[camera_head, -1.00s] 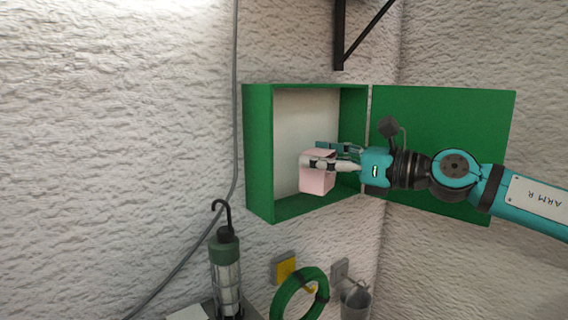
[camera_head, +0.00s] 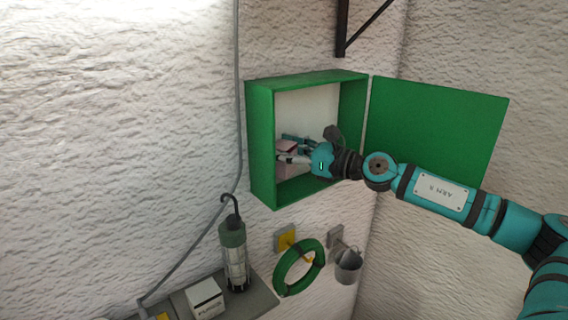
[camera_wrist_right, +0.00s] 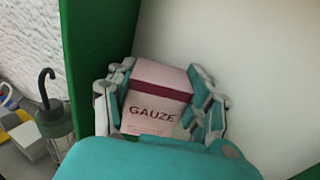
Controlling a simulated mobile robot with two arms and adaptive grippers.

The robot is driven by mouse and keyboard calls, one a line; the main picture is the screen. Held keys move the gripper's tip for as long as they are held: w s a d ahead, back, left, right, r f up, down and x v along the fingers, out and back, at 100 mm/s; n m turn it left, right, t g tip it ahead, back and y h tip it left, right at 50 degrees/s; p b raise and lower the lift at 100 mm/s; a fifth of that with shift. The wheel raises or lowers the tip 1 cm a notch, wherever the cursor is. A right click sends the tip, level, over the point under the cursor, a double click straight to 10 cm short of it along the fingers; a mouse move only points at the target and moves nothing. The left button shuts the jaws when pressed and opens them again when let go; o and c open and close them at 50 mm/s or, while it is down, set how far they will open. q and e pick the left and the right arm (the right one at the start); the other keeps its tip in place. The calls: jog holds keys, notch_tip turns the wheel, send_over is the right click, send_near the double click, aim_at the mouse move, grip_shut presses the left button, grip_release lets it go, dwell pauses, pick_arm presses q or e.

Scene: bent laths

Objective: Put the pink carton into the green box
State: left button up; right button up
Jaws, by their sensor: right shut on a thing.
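The pink carton (camera_wrist_right: 156,100), marked GAUZE with a dark red band, is held between the fingers of my right gripper (camera_head: 293,151). In the head view the carton (camera_head: 287,147) is partly hidden by the fingers. The green box (camera_head: 262,140) is fixed on the wall with its door (camera_head: 440,125) swung open to the right. The carton and fingers are within the outline of the box opening, close to its left wall. I cannot tell whether the carton touches the back or the bottom. My left gripper is not in view.
Below the box a shelf (camera_head: 262,299) holds a caged lamp (camera_head: 235,255) and a white carton (camera_head: 205,298). A green hose ring (camera_head: 281,275) and a metal bucket (camera_head: 348,268) hang on the wall. A grey cable (camera_head: 237,100) runs left of the box.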

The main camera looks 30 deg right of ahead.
aim_at(292, 170)
jog(key=shift+f, duration=0.65)
notch_tip(292, 170, down, 3)
jog(key=shift+b, duration=0.65)
jog(key=shift+w+p, duration=0.1)
jog(key=shift+p, duration=0.35)
jog(key=shift+w+f, duration=0.1)
jog(key=shift+f, duration=0.05)
jog(key=shift+f, duration=0.1)
jog(key=shift+f+b, duration=0.15)
jog(key=shift+b, duration=0.15)
jog(key=o, duration=1.1)
jog(key=shift+o, duration=0.2)
